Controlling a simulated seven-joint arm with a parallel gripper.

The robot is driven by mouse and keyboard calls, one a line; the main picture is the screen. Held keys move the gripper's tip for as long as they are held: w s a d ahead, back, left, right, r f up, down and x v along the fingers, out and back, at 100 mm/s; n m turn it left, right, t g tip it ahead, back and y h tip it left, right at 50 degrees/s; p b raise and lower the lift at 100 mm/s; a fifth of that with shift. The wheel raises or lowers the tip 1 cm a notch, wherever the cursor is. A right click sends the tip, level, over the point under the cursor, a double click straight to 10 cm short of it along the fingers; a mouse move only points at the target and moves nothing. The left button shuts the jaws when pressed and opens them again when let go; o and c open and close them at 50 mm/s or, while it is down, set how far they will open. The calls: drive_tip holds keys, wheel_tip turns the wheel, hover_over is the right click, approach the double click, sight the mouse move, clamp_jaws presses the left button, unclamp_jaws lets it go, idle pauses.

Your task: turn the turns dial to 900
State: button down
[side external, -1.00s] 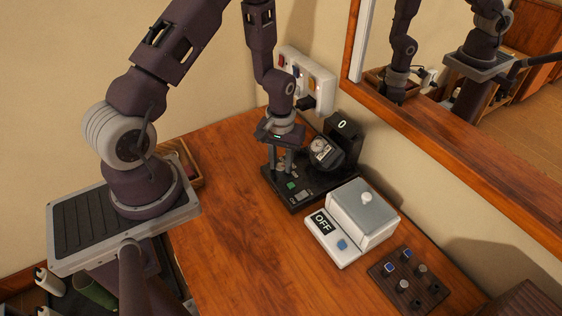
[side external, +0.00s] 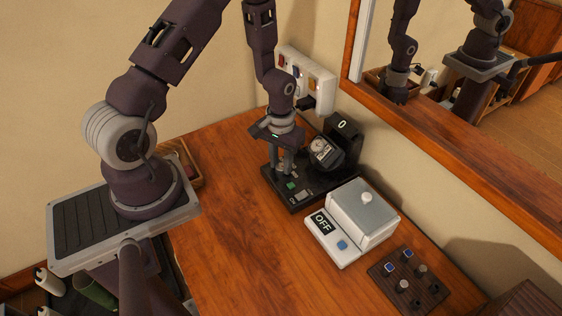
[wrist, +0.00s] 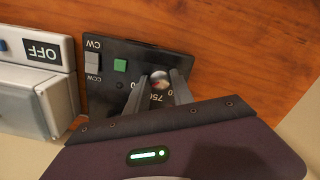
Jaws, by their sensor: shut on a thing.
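The turns dial (wrist: 160,80) is a small round knob on the black panel of the watch winder. In the wrist view a "750" mark and parts of other marks show beside it, partly hidden by my fingers. My gripper (wrist: 161,90) is shut on the dial, with one finger on each side of it. In the side view my gripper (side external: 281,170) points down at the left end of the black winder base (side external: 297,204), and the dial is hidden there. The winder's display (side external: 342,126) reads 0. The dial's exact setting cannot be told.
A green button (wrist: 120,65) and a CW/CCW switch (wrist: 92,64) sit beside the dial. A white box reading OFF (side external: 363,212), a dark knob board (side external: 409,280) and a wall power strip (side external: 305,80) are nearby. The table's left front is clear.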

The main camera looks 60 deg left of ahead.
drive_tip(key=c, duration=1.1)
unclamp_jaws()
wheel_tip(320, 180, up, 7)
drive_tip(key=shift+r, duration=0.2)
wheel_tip(320, 180, up, 7)
drive_tip(key=m+t, duration=0.1)
hover_over(281, 166)
drive_tip(key=d, duration=0.2)
drive_tip(key=s+d+r+m+t, duration=0.1)
drive_tip(key=s+d+r, duration=0.1)
drive_tip(key=r, duration=0.4)
drive_tip(key=s+d+r+m+t, duration=0.1)
drive_tip(key=s+d+r, duration=0.1)
drive_tip(key=r, duration=0.3)
drive_tip(key=s+d+r+m+t, duration=0.1)
drive_tip(key=s+d+r, duration=0.1)
drive_tip(key=s, duration=0.4)
drive_tip(key=s+d+r+m+t, duration=0.1)
drive_tip(key=s+d+r, duration=0.2)
drive_tip(key=s+r, duration=0.2)
drive_tip(key=shift+s+r+t, duration=0.3)
drive_tip(key=shift+s, duration=0.9)
